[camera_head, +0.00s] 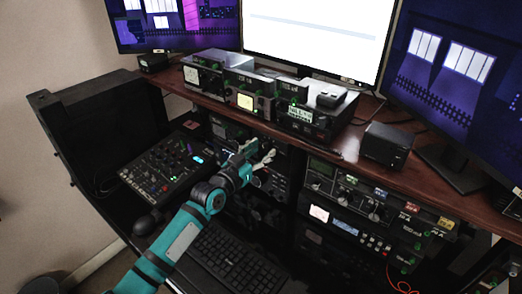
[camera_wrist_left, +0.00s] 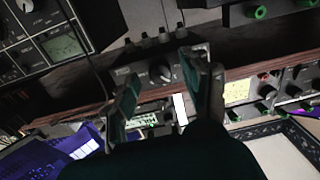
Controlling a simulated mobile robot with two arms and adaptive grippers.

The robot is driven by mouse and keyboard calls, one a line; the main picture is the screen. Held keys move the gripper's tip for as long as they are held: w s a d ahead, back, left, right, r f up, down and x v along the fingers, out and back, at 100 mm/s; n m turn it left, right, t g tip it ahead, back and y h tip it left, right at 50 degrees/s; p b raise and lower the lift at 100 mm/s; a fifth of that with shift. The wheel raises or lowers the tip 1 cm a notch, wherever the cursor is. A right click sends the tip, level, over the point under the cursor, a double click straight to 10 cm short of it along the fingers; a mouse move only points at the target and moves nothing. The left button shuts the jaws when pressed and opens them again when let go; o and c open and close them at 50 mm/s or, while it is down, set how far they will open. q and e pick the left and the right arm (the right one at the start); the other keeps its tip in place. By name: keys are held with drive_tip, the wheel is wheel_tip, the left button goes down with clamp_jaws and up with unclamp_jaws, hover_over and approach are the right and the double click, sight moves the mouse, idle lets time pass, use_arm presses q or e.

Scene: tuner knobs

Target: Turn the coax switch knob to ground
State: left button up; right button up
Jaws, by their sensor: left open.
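The coax switch shows in the left wrist view as a small dark box with a round black knob (camera_wrist_left: 160,72) on its face and several connectors along its upper picture edge. The knob's pointer setting is too small to read. My left gripper (camera_wrist_left: 164,80) is open, with its two fingers on either side of the knob in that picture; I cannot tell whether they touch it. In the head view my left gripper (camera_head: 262,158) is at the shelf's front edge, and I cannot make out the coax switch there. My right gripper is not in view.
A wooden shelf (camera_head: 345,148) carries several radios (camera_head: 303,117) and a small black box (camera_head: 386,144). Below it are a mixer panel (camera_head: 164,168), a rack of equipment (camera_head: 350,220) and a keyboard (camera_head: 232,262). Monitors (camera_head: 315,35) stand behind.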

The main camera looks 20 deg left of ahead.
use_arm(q)
drive_tip(key=shift+w, duration=0.1)
drive_tip(key=shift+c, duration=0.5)
clamp_jaws()
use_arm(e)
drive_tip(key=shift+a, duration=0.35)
